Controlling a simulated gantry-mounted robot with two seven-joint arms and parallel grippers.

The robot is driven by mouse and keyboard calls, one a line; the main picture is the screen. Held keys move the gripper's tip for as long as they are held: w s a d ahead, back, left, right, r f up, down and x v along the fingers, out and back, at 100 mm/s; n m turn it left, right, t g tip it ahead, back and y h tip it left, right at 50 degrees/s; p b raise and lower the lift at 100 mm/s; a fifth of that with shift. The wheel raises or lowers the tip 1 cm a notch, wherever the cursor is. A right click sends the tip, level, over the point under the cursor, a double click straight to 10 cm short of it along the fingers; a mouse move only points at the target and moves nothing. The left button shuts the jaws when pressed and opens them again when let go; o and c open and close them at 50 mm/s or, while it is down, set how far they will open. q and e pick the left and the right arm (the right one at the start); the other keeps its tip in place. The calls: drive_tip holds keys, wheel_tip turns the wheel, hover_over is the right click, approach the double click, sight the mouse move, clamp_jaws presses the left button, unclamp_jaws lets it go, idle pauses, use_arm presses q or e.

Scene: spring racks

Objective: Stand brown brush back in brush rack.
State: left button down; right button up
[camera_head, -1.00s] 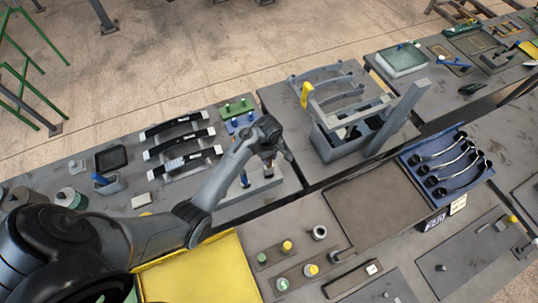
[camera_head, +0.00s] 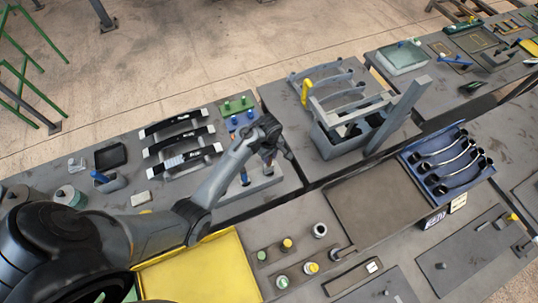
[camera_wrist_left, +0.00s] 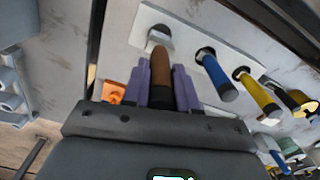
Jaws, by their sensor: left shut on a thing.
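My left gripper (camera_head: 268,161) is over the brush rack in the head view. Its purple fingers (camera_wrist_left: 164,90) are shut on the brown brush (camera_wrist_left: 161,70) in the left wrist view. The far end of the brown brush is at a round socket at the end of the rack. I cannot tell how deep it sits in it. The brush rack (camera_wrist_left: 183,28) is a pale plate, also seen in the head view (camera_head: 262,188). A blue brush (camera_wrist_left: 216,75) and a yellow brush (camera_wrist_left: 258,95) stand in sockets beside it. My right gripper is not in view.
A yellow tray (camera_head: 205,268) lies nearer to me. A grey bin with an upright panel (camera_head: 398,118) stands to the right of the gripper. Black curved handles (camera_head: 180,140) lie on the left. An empty brown tray (camera_head: 375,205) is at right.

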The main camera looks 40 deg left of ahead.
use_arm(q)
drive_tip(key=shift+f+b, duration=0.4)
drive_tip(key=shift+f, duration=0.35)
drive_tip(key=shift+f+b, duration=0.55)
drive_tip(key=shift+f, duration=1.05)
drive_tip(key=shift+f+b, duration=0.7)
drive_tip(key=shift+f, duration=0.2)
drive_tip(key=shift+c, duration=1.6)
unclamp_jaws()
drive_tip(key=shift+r, duration=0.1)
wheel_tip(320, 180, up, 5)
drive_tip(key=p, duration=0.5)
drive_tip(key=shift+r, duration=0.95)
